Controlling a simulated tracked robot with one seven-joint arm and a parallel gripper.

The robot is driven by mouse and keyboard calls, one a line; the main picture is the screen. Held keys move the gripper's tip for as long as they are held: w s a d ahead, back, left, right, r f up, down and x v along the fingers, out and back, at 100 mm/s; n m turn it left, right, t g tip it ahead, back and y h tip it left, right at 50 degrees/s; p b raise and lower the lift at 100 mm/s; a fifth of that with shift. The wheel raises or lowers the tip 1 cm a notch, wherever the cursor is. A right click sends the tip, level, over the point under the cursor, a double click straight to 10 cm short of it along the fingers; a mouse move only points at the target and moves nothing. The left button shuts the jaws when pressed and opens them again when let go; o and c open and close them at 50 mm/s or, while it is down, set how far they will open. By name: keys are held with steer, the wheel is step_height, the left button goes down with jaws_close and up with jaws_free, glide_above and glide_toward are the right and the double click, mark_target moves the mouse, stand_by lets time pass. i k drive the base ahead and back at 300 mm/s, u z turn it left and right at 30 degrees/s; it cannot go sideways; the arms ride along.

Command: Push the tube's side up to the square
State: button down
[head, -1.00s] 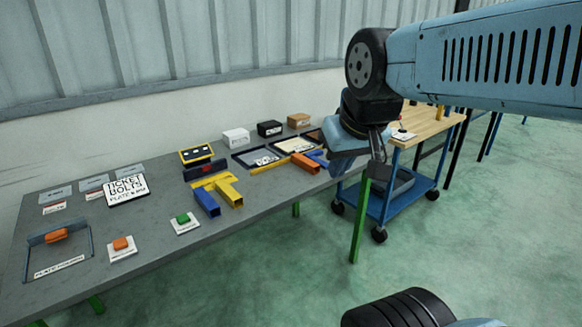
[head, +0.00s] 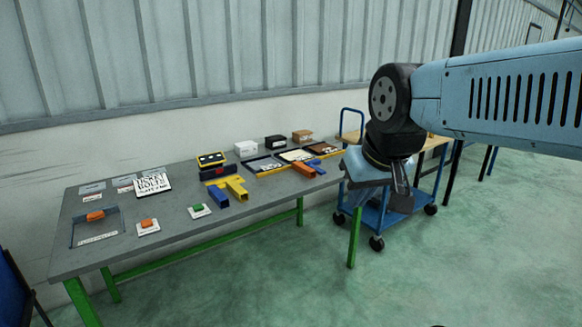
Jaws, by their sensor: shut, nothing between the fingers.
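Coloured tubes lie on the grey workbench (head: 175,235). A blue square-section tube (head: 218,196) and a yellow piece (head: 237,187) lie side by side near the middle, with more yellow behind them. I cannot tell which tube is meant or which piece is the square. My gripper (head: 400,198) is shut and empty, pointing down beyond the bench's right end, apart from all the tubes. Part of the bench's right end is hidden behind my arm.
Orange (head: 147,225) and green (head: 198,208) buttons sit near the bench's front. A blue trolley (head: 376,218) stands past the right end. The floor in front is clear.

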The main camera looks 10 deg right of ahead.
mark_target(309, 173)
steer(key=z, duration=0.35)
steer(key=i, duration=0.75)
steer(key=z, duration=0.35)
steer(key=i, duration=1.2)
steer(key=u, duration=0.75)
steer(key=k, duration=0.8)
steer(key=u, duration=0.15)
steer(key=i, duration=0.8)
steer(key=z, duration=0.1)
